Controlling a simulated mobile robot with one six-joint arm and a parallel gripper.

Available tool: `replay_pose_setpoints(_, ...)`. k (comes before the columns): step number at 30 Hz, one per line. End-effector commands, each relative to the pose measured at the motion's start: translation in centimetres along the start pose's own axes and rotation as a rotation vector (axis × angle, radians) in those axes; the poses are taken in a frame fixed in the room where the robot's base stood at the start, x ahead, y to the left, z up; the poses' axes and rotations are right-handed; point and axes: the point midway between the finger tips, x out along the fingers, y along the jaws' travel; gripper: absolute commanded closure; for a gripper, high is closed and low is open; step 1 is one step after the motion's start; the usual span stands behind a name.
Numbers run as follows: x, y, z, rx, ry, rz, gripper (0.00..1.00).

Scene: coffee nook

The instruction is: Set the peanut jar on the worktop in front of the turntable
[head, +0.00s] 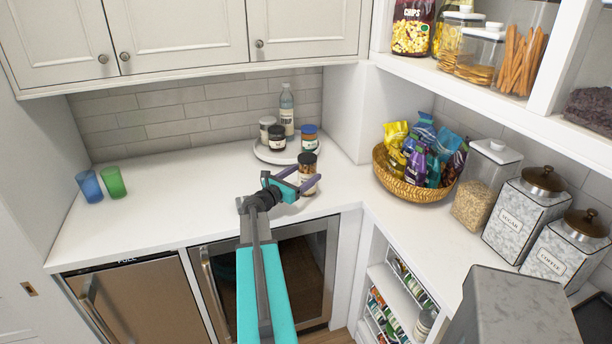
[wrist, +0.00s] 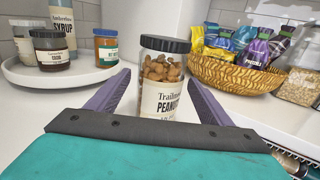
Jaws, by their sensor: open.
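The peanut jar (head: 308,165), clear with a black lid and a white label, appears to stand upright on the white worktop (head: 180,205), in front of the turntable. In the wrist view the jar (wrist: 162,80) is between the two purple fingers, with a gap visible beside it; its base is hidden by my gripper. My gripper (head: 300,178) is open, with its fingers on either side of the jar. The round white turntable (head: 265,154) stands behind, near the back wall, and holds a syrup bottle (head: 286,112) and several jars.
A wicker basket (head: 405,190) of snack bags stands to the right, beside a grain container (head: 482,185) and the sugar and coffee canisters (head: 520,218). Blue and green cups (head: 113,182) stand at the left. The worktop between the cups and turntable is clear. Upper cupboards (head: 180,40) overhang the back.

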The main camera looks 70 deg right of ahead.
Motion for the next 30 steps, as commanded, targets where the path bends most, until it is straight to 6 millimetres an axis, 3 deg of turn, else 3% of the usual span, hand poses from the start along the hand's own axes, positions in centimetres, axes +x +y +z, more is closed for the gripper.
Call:
replay_pose_setpoints(18,-8.6,0.0,-0.1,0.0,-0.001,0.002,0.26)
replay_pose_setpoints(30,-10.0,0.0,0.0,-0.001,0.0,0.0,0.26)
